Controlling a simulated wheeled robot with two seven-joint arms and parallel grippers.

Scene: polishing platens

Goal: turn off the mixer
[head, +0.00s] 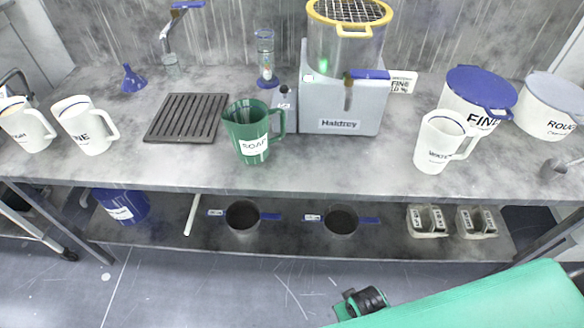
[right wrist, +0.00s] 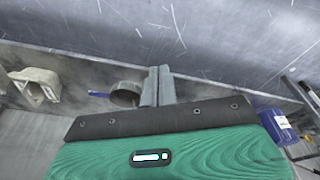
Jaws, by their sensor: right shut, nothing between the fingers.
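The mixer (head: 340,115) is a grey box labelled Haldrey at the back middle of the bench. My right gripper (right wrist: 158,85) is shut and empty in the right wrist view, well away from the mixer. My left gripper is not in view.
A green SOAP jug (head: 246,132) stands just in front of the mixer's left side. A white jug (head: 438,142) and white tubs (head: 476,95) stand to the right. A slatted dark rack (head: 188,117) lies left. The bench front before the mixer is clear.

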